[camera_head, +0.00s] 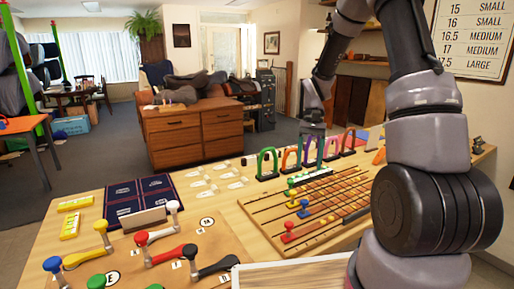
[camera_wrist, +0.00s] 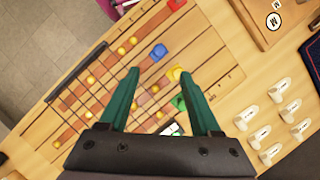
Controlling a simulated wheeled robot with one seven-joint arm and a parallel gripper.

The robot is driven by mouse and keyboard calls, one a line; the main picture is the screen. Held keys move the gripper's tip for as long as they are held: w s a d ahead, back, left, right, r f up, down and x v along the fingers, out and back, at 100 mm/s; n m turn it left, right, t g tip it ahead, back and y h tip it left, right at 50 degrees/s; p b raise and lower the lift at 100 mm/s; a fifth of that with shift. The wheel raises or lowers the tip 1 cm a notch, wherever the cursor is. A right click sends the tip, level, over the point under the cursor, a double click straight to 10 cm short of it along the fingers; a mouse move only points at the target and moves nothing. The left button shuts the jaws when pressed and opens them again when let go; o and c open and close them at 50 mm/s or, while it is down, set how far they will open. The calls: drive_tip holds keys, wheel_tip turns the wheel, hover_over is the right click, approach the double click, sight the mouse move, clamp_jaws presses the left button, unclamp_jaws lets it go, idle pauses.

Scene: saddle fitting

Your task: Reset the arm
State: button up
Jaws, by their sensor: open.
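My gripper (camera_wrist: 159,75) is open in the wrist view, its two green fingers spread apart. Nothing is held between them. It hangs over the slotted wooden board (camera_head: 275,222), which carries red, blue, yellow and green pieces. A blue piece (camera_wrist: 158,52) and a yellow piece (camera_wrist: 174,73) show between the fingertips, lower down on the board. A green piece (camera_wrist: 178,103) sits partly beside the right finger. In the head view my arm comes down from the top right, and its wrist end hangs above the table's far side; the fingertips are hard to make out there.
Colored arches (camera_head: 310,150) stand in a row behind the board. White tags (camera_head: 215,180), a dark blue mat (camera_head: 139,196) and a panel with colored-ended handles (camera_head: 140,255) lie to the left. A wooden drawer cabinet (camera_head: 193,132) stands beyond the table.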

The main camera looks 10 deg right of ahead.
drive_tip(key=s+r+t, duration=0.3)
drive_tip(key=r, duration=0.5)
drive_tip(key=s+r+t, duration=0.2)
drive_tip(key=s+r, duration=0.1)
drive_tip(key=r, duration=0.5)
drive_tip(key=s+a+r+t, duration=0.1)
drive_tip(key=s+r+t, duration=0.5)
drive_tip(key=s+r, duration=0.4)
drive_tip(key=shift+s, duration=0.95)
